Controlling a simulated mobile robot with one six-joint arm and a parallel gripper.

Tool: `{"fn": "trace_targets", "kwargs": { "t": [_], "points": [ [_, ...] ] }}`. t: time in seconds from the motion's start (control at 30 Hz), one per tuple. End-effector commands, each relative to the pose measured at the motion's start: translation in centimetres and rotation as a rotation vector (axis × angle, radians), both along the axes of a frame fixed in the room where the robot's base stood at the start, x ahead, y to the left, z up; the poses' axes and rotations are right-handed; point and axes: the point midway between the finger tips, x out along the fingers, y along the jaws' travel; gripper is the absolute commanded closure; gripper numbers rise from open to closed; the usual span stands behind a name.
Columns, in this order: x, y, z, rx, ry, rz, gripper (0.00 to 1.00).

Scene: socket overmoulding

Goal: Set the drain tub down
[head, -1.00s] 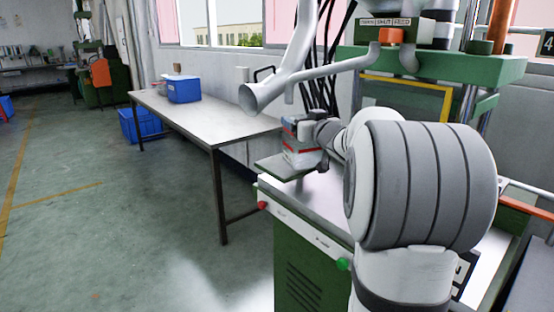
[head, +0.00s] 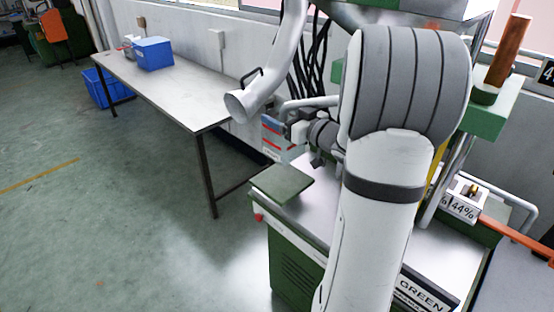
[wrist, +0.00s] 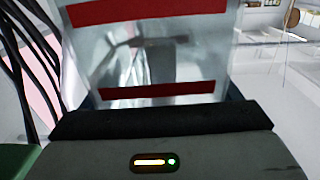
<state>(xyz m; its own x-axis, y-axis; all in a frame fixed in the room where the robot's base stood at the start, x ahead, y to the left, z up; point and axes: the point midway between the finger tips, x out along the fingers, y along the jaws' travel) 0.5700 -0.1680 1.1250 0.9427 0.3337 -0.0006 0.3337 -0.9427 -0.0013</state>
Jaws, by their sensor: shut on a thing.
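The drain tub (head: 272,148) is a pale, shiny container with red bands. In the head view it is held up beside the press, behind and above a flat green plate (head: 282,183) at the press's front corner. My gripper (head: 292,128) is shut on the tub. In the wrist view the tub (wrist: 150,60) fills the middle, upright between its two red bands, against the dark jaw edge of my gripper (wrist: 150,118). My arm hides part of the tub in the head view, and its bottom is not visible in the wrist view.
A long grey table (head: 165,95) stands to the left, with a blue bin (head: 153,54) at its far end and a wide bare top. Another blue crate (head: 106,88) is on the floor. A pale duct pipe (head: 262,85) and black cables (head: 312,65) hang near the tub.

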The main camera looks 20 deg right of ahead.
Motion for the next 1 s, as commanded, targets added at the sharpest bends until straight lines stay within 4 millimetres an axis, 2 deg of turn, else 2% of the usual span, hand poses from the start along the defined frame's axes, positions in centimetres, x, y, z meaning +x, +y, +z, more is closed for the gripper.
{"fn": "trace_targets", "kwargs": {
  "t": [0.03,0.1,0.4,0.57,0.8,1.0],
  "points": [
    [-0.2,0.2,0.5,0.001,0.0,0.006,0.57],
    [-0.4,0.3,0.0,0.001,0.003,0.011,0.57],
    [-0.4,0.4,-5.3,0.002,0.003,0.014,0.57],
    [-0.4,0.4,-6.3,0.001,0.0,0.013,0.57],
    [-0.4,0.3,-9.4,0.003,0.003,0.012,0.57],
    [-0.4,0.3,-9.7,-0.001,0.0,0.011,0.57]
  ]
}}
